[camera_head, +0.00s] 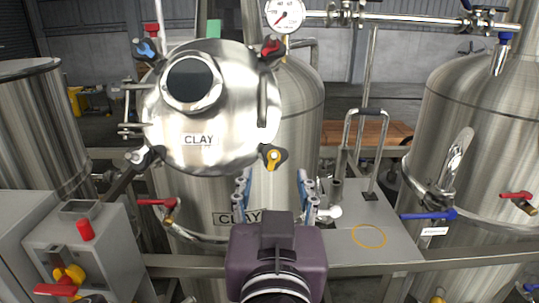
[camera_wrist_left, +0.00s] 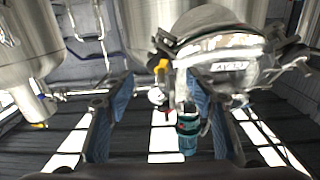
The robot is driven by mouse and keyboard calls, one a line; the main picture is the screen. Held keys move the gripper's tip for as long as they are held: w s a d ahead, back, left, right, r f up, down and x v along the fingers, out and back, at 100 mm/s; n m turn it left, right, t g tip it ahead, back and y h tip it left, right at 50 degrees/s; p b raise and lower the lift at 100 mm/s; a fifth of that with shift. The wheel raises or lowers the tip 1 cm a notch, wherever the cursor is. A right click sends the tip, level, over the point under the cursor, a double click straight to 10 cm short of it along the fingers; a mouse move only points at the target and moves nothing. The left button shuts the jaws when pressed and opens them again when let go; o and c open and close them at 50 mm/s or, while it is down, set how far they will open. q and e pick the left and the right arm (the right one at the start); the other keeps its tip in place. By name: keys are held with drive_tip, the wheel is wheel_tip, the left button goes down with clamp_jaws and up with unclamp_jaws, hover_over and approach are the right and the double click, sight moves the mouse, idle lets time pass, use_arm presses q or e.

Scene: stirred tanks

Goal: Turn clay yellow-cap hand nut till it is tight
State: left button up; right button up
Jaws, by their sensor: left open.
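The round steel hatch lid (camera_head: 225,120) labelled CLAY is on the front of the clay tank (camera_head: 300,110). The yellow-cap hand nut (camera_head: 273,156) sits at the lid's lower right edge. My left gripper (camera_head: 272,184) is open and empty, its two blue-grey fingers pointing up, just below the nut and apart from it in the picture. In the left wrist view the open fingers (camera_wrist_left: 160,88) frame a yellow spot (camera_wrist_left: 160,66), likely the nut's cap, beside the lid (camera_wrist_left: 232,62). How tight the nut is cannot be seen. My right gripper is not in view.
A blue-cap nut (camera_head: 146,49) and a red-cap nut (camera_head: 271,47) sit on the lid's upper edge. A pressure gauge (camera_head: 286,13) is above. A grey platform (camera_head: 370,235) with a yellow ring (camera_head: 369,236) is at right. A red-handled valve (camera_head: 158,202) is left of the gripper.

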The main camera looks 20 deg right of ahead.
sight(274, 162)
use_arm(q)
drive_tip(key=p+x, duration=0.2)
drive_tip(key=x, duration=0.3)
drive_tip(key=shift+w+r, duration=0.1)
drive_tip(key=shift+w, duration=0.3)
drive_tip(key=shift+d, duration=0.1)
drive_tip(key=c, duration=1.2)
drive_tip(key=shift+o, duration=0.2)
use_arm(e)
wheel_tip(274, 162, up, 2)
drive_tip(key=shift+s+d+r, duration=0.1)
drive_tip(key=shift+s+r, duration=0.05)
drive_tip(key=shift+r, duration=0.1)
